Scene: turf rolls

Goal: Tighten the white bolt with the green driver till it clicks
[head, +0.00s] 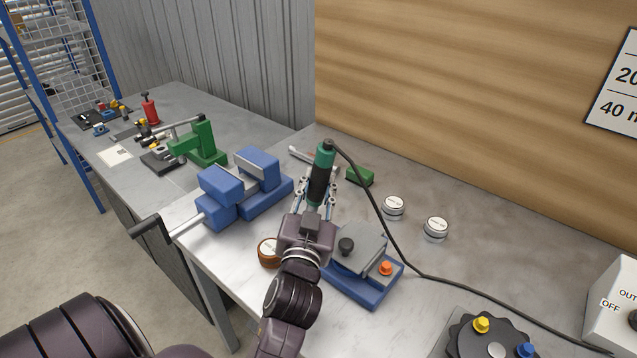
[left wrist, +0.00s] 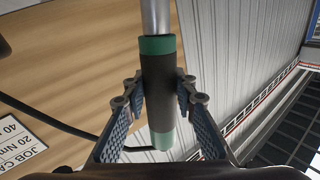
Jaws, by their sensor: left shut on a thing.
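My left gripper (head: 318,186) is shut on the green driver (head: 324,157), around its black grip. The driver is held roughly upright above the bench, cord end up. In the left wrist view the two fingers (left wrist: 158,97) press on both sides of the driver (left wrist: 159,85), and its metal shaft shows; the head view hides this shaft behind the gripper. A dark round plate (head: 462,345) at the lower right carries a yellow bolt (head: 482,325) and a blue bolt (head: 526,350). I cannot make out the white bolt for sure. My right gripper is not in view.
A black cord (head: 385,225) runs from the driver across the bench to a white box (head: 616,300) at right. A blue vise (head: 236,190), a blue-based device (head: 366,287) and two white-topped round pieces (head: 393,208) stand nearby. The bench between cord and back wall is mostly clear.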

